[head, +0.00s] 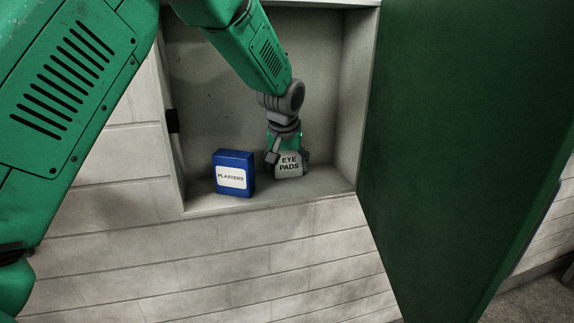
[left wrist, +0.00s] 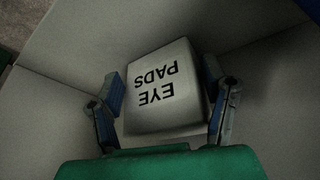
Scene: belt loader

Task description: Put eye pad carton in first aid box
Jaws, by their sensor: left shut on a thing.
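The eye pad carton (head: 289,164) is a pale box with black "EYE PADS" lettering, inside the open first aid box (head: 335,110) on the wall. It is at or just above the box floor; contact is hard to tell. My left gripper (head: 288,158) reaches in from above and is shut on the carton. In the left wrist view the carton (left wrist: 165,88) sits between the two fingers of my left gripper (left wrist: 168,100), its lettering upside down. My right gripper is not in view.
A blue plasters carton (head: 233,173) stands on the box floor, left of the eye pad carton. The green door (head: 460,130) of the box is swung open on the right. A pale tiled wall (head: 240,265) lies below. Free floor shows right of the eye pad carton.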

